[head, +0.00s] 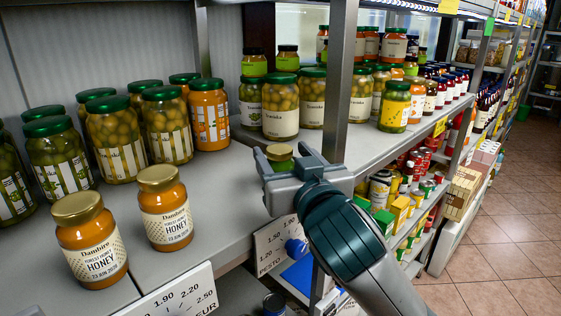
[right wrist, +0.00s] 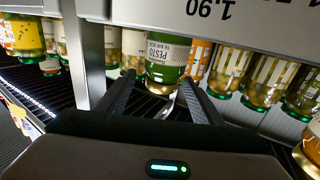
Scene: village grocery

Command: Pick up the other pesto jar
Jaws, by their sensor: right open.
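A small pesto jar with a gold lid (head: 279,152) stands near the front edge of the middle shelf, beside the upright post. Most of its body is hidden by my right gripper (head: 288,163) in the head view. In the right wrist view the jar (right wrist: 167,52) shows upside down, with green contents and a white label. My right gripper (right wrist: 156,84) is open, with its fingertips at either side of the jar's lower part in that picture. I cannot tell whether they touch it. My left gripper is not in view.
Two honey jars (head: 165,207) stand on the shelf at the left. Green-lidded olive jars (head: 116,137) and an orange-filled jar (head: 208,114) stand behind. A metal post (head: 338,80) rises close to my right gripper. The shelf between honey and pesto is clear.

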